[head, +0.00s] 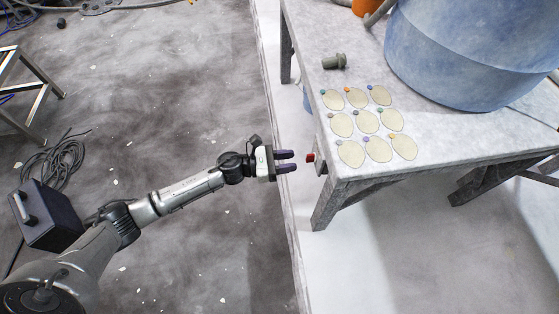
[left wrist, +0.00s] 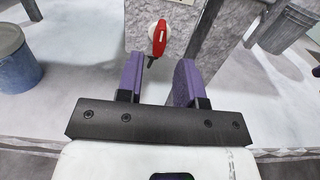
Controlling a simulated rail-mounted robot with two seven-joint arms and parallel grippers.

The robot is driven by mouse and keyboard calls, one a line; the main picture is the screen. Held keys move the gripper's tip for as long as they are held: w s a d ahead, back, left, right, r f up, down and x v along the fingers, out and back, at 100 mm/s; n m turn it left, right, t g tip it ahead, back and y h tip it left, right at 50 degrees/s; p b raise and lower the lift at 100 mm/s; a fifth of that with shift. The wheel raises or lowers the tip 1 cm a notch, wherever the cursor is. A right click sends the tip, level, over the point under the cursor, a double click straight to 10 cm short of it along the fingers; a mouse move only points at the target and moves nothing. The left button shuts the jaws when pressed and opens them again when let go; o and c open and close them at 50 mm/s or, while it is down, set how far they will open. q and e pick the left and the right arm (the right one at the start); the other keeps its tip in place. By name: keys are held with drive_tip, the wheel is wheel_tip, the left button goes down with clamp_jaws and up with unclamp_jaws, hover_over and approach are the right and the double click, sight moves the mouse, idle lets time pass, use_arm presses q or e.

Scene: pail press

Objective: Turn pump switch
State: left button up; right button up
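The pump switch (head: 311,158) is a small red handle on a box at the left edge of the grey table (head: 300,60). In the left wrist view the red handle (left wrist: 159,37) sits on a white round plate, close to upright and slightly tilted. My left gripper (head: 287,161) points at the switch from the left in the head view, a short gap away. Its two purple fingers are apart with nothing between them. In the left wrist view the fingers (left wrist: 161,78) lie just below the handle. My right gripper is not in view.
A large blue tub (head: 460,50) stands on the table. Several cream oval pieces with coloured dots (head: 365,122) and a grey bolt-like part (head: 334,61) lie nearby. A dark box (head: 45,215) and cables are on the floor at left.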

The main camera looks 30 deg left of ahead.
sight(311, 158)
use_arm(q)
drive_tip(key=shift+x, duration=2.45)
drive_tip(key=c, duration=0.6)
drive_tip(key=shift+o, duration=0.2)
drive_tip(key=n, duration=1.7)
drive_tip(key=shift+o, duration=1.4)
drive_tip(key=shift+n, duration=0.5)
drive_tip(key=o, duration=0.5)
